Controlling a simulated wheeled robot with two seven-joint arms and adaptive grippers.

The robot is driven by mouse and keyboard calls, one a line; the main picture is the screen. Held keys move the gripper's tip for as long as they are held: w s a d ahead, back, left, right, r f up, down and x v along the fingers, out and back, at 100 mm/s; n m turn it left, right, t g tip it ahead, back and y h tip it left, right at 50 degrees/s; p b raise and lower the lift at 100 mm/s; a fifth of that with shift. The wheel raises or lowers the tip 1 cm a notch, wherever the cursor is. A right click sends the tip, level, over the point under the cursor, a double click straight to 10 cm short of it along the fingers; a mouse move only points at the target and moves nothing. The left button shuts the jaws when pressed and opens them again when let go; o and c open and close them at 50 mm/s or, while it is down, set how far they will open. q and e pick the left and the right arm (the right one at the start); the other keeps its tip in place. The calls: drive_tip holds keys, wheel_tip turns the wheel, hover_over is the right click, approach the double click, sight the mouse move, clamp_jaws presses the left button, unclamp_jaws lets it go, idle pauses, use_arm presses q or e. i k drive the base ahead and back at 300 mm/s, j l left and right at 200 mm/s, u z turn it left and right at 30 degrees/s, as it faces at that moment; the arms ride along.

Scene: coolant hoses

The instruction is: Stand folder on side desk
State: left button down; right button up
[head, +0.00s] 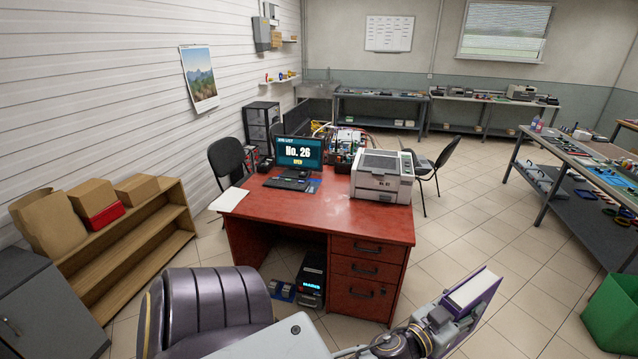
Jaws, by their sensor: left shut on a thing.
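A purple folder (489,291) with a white edge shows at the lower right of the head view. My left gripper (450,322) is shut on its lower end and holds it tilted in the air, over the floor to the right of the red desk. The fingertips are partly hidden by the folder. The red desk (300,217) stands in the middle, with drawers at its right front. I cannot tell which piece of furniture is the side desk. My right gripper is not in view.
The red desk carries a printer (382,176), a monitor (299,153), a keyboard and a white sheet (229,200). A green bin (612,312) and a dark workbench (575,195) stand right. A wooden shelf (140,240) with boxes stands left.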

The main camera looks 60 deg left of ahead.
sight(328, 214)
drive_tip(key=i+l+u, duration=0.1)
drive_tip(key=i+u, duration=0.3)
drive_tip(key=i, duration=0.3)
drive_tip(key=i+j+u, duration=0.4)
drive_tip(key=j+u, duration=0.15)
drive_tip(key=j, duration=0.15)
drive_tip(key=i+j+u, duration=0.1)
drive_tip(key=j, duration=0.15)
